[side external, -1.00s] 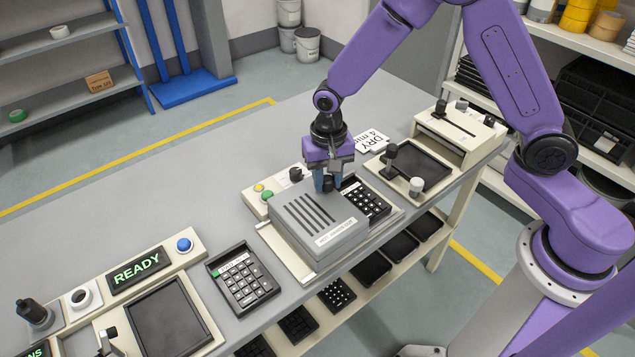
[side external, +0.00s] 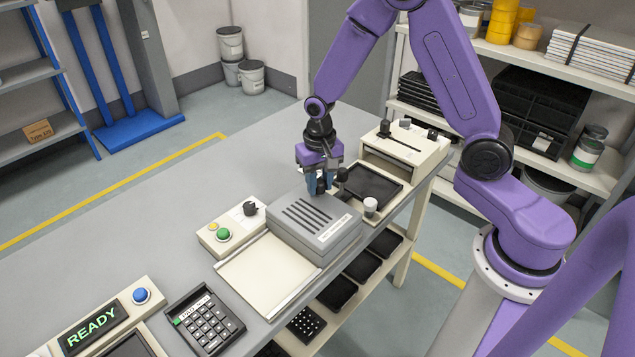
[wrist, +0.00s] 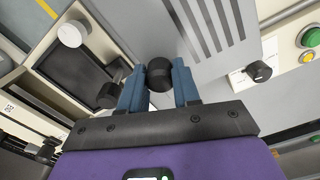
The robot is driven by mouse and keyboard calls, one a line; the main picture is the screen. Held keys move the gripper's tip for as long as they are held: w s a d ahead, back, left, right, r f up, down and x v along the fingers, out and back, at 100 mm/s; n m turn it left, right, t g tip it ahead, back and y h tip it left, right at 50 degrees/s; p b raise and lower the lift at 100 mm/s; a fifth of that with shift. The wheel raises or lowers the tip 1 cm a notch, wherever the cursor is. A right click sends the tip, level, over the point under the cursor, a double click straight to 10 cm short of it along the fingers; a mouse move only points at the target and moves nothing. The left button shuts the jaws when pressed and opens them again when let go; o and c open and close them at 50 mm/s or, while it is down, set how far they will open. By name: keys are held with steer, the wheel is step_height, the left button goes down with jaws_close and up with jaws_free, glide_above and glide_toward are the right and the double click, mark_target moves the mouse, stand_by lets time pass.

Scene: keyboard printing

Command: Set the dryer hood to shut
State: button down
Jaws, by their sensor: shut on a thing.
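The dryer hood (side external: 318,234) is a grey slotted box over the right part of its cream bed (side external: 266,274). The bed's left part is bare. No keypad shows beside the hood, and what lies under it is hidden. In the wrist view the hood's slotted top (wrist: 185,70) fills the upper middle. My gripper (side external: 319,184) is at the hood's back right edge. In the wrist view its blue fingers (wrist: 159,86) are shut on the hood's round black knob (wrist: 159,72).
A cream control box with a green button (side external: 223,234) and black dial (side external: 250,208) stands left of the hood. A dark-tray station with a white knob (side external: 370,206) stands close on its right. A keypad (side external: 204,320) and READY display (side external: 92,328) lie front left.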

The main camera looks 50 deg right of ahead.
steer(key=c, duration=0.8)
jaws_free()
steer(key=shift+d, duration=0.4)
steer(key=shift+a, duration=0.1)
step_height(320, 180, up, 18)
steer(key=shift+f, duration=0.25)
steer(key=s+a+f+n, duration=0.1)
steer(key=s+n, duration=0.7)
steer(key=s, duration=0.5)
steer(key=s+a+f+n, duration=0.1)
steer(key=s+f+n, duration=0.1)
steer(key=s+n, duration=0.7)
steer(key=s, duration=0.4)
steer(key=shift+s, duration=0.35)
